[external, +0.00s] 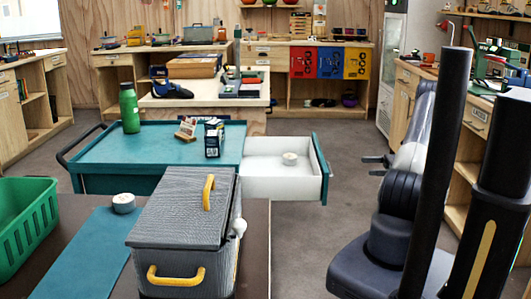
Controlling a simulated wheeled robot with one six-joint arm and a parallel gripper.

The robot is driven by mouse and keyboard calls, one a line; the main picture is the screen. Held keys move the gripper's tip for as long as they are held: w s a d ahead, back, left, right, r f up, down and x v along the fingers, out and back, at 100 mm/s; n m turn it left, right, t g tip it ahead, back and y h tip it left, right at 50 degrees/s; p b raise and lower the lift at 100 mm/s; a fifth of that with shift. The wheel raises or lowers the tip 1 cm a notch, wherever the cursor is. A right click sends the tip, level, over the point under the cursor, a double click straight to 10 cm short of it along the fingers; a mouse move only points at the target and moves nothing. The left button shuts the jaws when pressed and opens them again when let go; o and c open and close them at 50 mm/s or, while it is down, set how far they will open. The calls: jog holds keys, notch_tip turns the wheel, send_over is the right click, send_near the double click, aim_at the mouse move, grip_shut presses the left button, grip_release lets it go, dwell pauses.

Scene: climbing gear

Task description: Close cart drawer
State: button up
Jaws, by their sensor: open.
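The teal cart (105,150) stands in the middle of the external view. Its white drawer (262,184) is pulled out to the right, with a teal front panel (321,168) at its outer end. A small pale roll (290,158) lies inside the drawer. My gripper (374,166) is to the right of the front panel, with a visible gap between them. Its two dark fingers point left and are apart, with nothing between them. The lower part of the cart is hidden by the grey box in front.
A green bottle (129,108), a small wooden item (186,129) and a dark blue carton (213,138) stand on the cart top. A dark table (258,240) in front carries a grey lidded box (185,212) and a green basket (25,222). Bare floor (300,240) lies around the drawer.

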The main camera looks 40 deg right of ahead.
jog(key=s+a, duration=0.1)
jog(key=a, duration=0.1)
jog(key=s+a, duration=0.2)
jog(key=a, duration=0.1)
jog(key=s+a+p, duration=0.1)
jog(key=s+a, duration=0.1)
jog(key=a, duration=0.1)
jog(key=shift+s+r, duration=0.15)
jog(key=shift+r, duration=0.1)
jog(key=c, duration=0.7)
jog(key=shift+a, duration=0.4)
jog(key=shift+c, duration=1)
jog(key=x, duration=1.2)
jog(key=shift+a, duration=0.1)
grip_shut()
jog(key=shift+x, duration=0.75)
jog(key=shift+f, duration=0.1)
jog(key=b+x, duration=0.2)
jog(key=x, duration=2.3)
jog(key=shift+w+a+f+b, duration=0.1)
jog(key=shift+w+a+b, duration=0.1)
jog(key=shift+w+b, duration=0.15)
jog(key=shift+w+a+r, duration=0.1)
jog(key=shift+w+r, duration=0.05)
jog(key=shift+r, duration=0.1)
